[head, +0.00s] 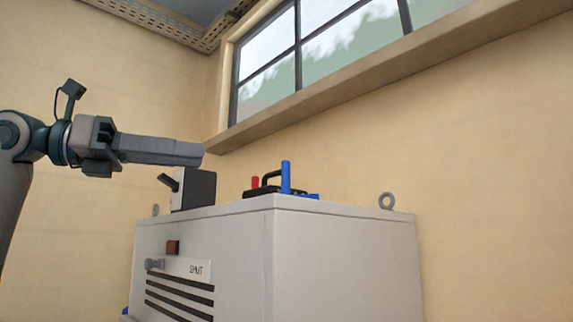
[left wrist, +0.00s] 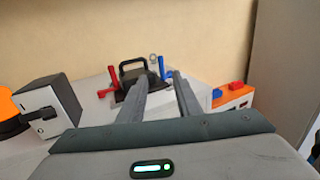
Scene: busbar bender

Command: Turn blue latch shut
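The blue latch (head: 286,178) stands upright on top of the grey cabinet, with a short low blue piece beside its foot. It also shows in the left wrist view (left wrist: 162,67), just beyond my fingertips. A red latch (head: 255,182) stands on the other side of a black-handled cover (head: 270,185). The red latch shows more clearly in the left wrist view (left wrist: 112,76). My left gripper (head: 202,154) is above and left of the latches, pointing right, touching nothing. Its fingers (left wrist: 171,76) are apart with nothing between them. My right gripper is in neither view.
The grey cabinet (head: 345,262) has a dark box with a lever (head: 195,190) on its top left and lifting rings. A knob (head: 154,264) is beside a SHUT label on its front. An orange box (left wrist: 237,98) with blue and red tops is right in the wrist view.

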